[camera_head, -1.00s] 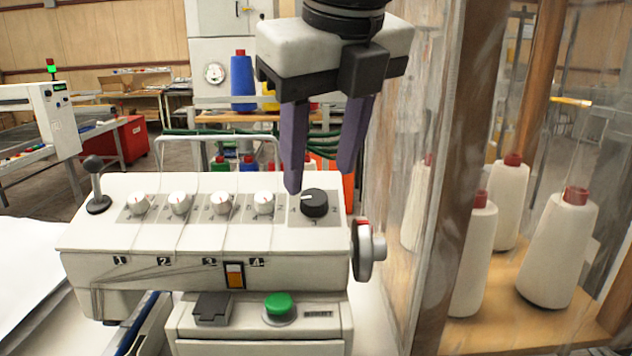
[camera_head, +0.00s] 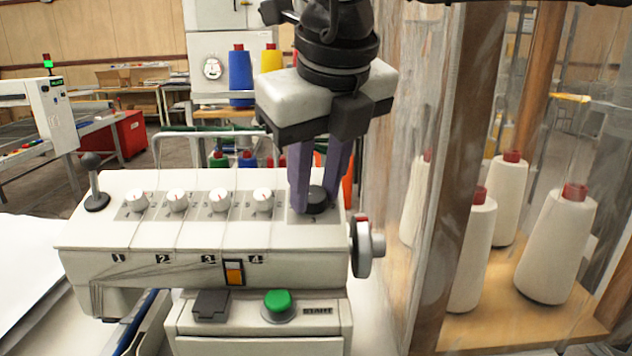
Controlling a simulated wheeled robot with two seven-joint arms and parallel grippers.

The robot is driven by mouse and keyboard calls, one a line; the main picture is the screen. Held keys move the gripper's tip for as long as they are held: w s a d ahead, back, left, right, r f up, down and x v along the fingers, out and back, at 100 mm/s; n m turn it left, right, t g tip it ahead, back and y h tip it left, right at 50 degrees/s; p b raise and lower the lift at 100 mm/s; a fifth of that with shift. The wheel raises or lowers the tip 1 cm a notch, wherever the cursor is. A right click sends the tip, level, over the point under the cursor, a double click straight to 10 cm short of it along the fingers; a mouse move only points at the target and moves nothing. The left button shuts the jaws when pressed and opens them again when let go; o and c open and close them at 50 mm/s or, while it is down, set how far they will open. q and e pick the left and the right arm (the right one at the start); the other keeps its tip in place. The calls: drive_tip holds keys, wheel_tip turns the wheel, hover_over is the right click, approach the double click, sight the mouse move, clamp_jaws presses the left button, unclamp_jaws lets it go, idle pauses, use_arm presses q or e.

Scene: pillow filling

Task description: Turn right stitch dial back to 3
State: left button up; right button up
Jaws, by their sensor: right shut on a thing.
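The black stitch dial (camera_head: 316,203) sits at the right end of the white machine's top panel, to the right of the white dials. My right gripper (camera_head: 316,199) comes down from above and is shut on the black dial, with a purple finger on its left side and the other behind its right side. The fingers hide much of the dial, and its pointer and most of its scale marks cannot be read. My left gripper is not in view.
White dials (camera_head: 263,200) stand in a row left of the black dial. A handwheel (camera_head: 362,247) sticks out at the machine's right side. A wooden post (camera_head: 455,190) and clear sheeting stand close right, before white thread cones (camera_head: 556,245). A green button (camera_head: 278,302) is below.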

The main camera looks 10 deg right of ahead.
drive_tip(key=shift+n, duration=0.8)
drive_tip(key=n, duration=0.2)
drive_tip(key=n+p, duration=0.1)
drive_tip(key=n, duration=0.1)
drive_tip(key=shift+w+r+g, duration=0.15)
drive_tip(key=shift+g, duration=0.15)
drive_tip(key=n+p, duration=0.2)
drive_tip(key=n, duration=0.3)
drive_tip(key=shift+w+r+n+g, duration=0.1)
drive_tip(key=shift+n+g, duration=0.2)
drive_tip(key=shift+n, duration=0.1)
drive_tip(key=shift+n+p, duration=0.4)
drive_tip(key=shift+n, duration=1.6)
drive_tip(key=o, duration=1.1)
drive_tip(key=shift+c, duration=0.2)
